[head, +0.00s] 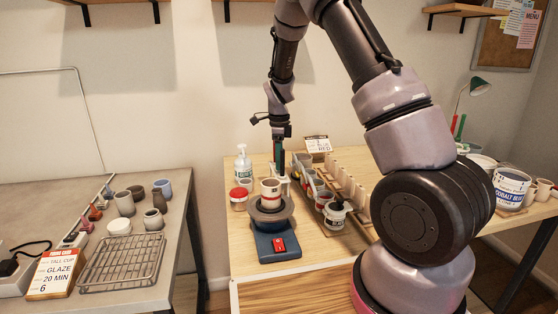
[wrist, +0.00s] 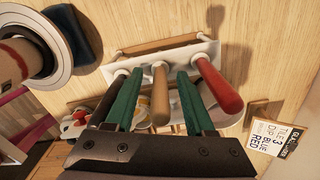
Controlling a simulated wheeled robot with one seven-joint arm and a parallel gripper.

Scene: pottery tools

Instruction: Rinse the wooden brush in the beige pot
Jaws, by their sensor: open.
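My gripper (wrist: 159,76) is open, its two green fingers on either side of a plain wooden handle (wrist: 160,98), which looks like the wooden brush. The handle stands in a white holder (wrist: 128,66), and a gap shows on both sides of it. Its bristles are hidden. In the head view, my gripper (head: 280,160) points down behind the pottery wheel. A beige pot with red bands (head: 270,187) stands on the wheel (head: 272,215), and part of it shows at the left of the wrist view (wrist: 18,62). I cannot tell whether it is the pot named.
A red-handled tool (wrist: 217,86) stands close right of my gripper in the same holder. A soap bottle (head: 243,165) and red-lidded jar (head: 239,198) stand left of the wheel. Several cups and glaze pots (head: 335,213) crowd the right. A small sign (head: 318,144) stands behind.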

